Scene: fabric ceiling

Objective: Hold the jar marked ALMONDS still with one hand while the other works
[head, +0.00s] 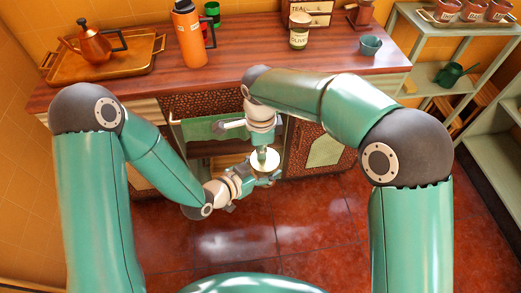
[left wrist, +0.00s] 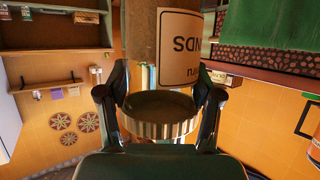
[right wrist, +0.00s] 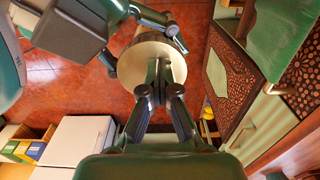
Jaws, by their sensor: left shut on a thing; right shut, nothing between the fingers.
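The jar, with a cream round lid (head: 259,163), is held upright in front of the counter. In the left wrist view its label (left wrist: 180,48) reads upside down, with "NDS" showing; a ribbed gold band (left wrist: 160,128) lies between the fingers. My left gripper (left wrist: 160,95) is shut around the jar near this band. The right wrist view shows the lid face-on (right wrist: 178,66), with the left fingers beside it. My right gripper (right wrist: 158,68) is shut and empty, its fingertips over the lid; I cannot tell whether they touch it. Most of the jar body is hidden in the head view.
The wooden counter (head: 240,66) holds an orange flask (head: 188,38), a copper teapot (head: 92,42) on a tray, an olive jar (head: 299,34) and a teal bowl (head: 370,45). Cabinet fronts stand close behind the grippers. Pale green shelves (head: 430,55) are at right. The tiled floor (head: 310,225) is clear.

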